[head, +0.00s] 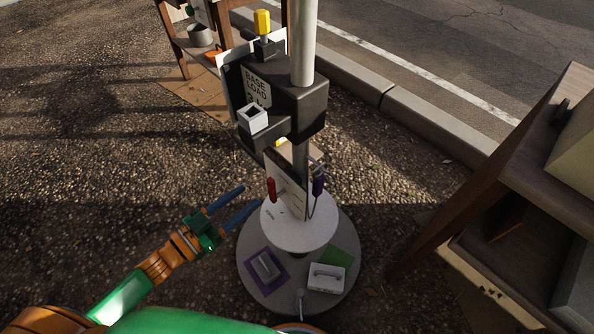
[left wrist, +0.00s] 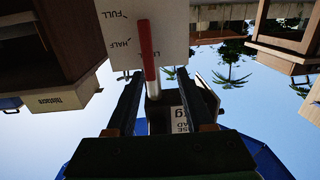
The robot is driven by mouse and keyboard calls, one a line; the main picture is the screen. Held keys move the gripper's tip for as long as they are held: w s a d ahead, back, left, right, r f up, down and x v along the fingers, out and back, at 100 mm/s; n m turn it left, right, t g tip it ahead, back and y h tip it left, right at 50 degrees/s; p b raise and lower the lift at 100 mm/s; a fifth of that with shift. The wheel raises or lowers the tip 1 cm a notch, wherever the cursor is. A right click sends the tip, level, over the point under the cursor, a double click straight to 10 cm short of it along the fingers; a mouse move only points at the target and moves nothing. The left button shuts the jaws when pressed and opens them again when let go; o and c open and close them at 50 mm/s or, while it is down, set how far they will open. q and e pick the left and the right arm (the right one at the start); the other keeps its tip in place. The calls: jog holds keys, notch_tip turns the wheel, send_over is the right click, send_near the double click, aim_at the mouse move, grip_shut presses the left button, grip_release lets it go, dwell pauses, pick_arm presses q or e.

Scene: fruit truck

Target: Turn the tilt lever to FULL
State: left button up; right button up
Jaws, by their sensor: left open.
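The tilt lever has a red handle (head: 271,189) on a pale upright board (head: 287,178) on the round stand. In the left wrist view, the handle appears between the fingers (left wrist: 158,72), with no clear contact. My right gripper is not in view.
A pole carries a dark box (head: 302,105) labelled BASE LOAD above the lever. A purple-handled part (head: 318,186) is right of the board. The round base (head: 250,296) holds a purple pad and a white handled block (head: 327,278). A wooden shelf (head: 455,210) stands at right. Pavement at left is clear.

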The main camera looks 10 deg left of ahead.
aim_at(269, 185)
pick_arm(q)
jog(key=shift+m+h, duration=0.4)
jog(key=shift+h, duration=0.3)
jog(key=w+d, duration=0.1)
jog(key=w+d+r, duration=0.1)
jog(key=w+d, duration=0.2)
jog(key=d, duration=0.1)
jog(key=shift+w+d+r, duration=0.15)
jog(key=shift+d+r, duration=0.05)
jog(key=shift+r, duration=0.15)
jog(key=shift+w+d+f, duration=0.1)
jog(key=shift+w+d, duration=0.05)
jog(key=shift+w, duration=0.2)
grip_shut()
jog(key=shift+s, duration=0.1)
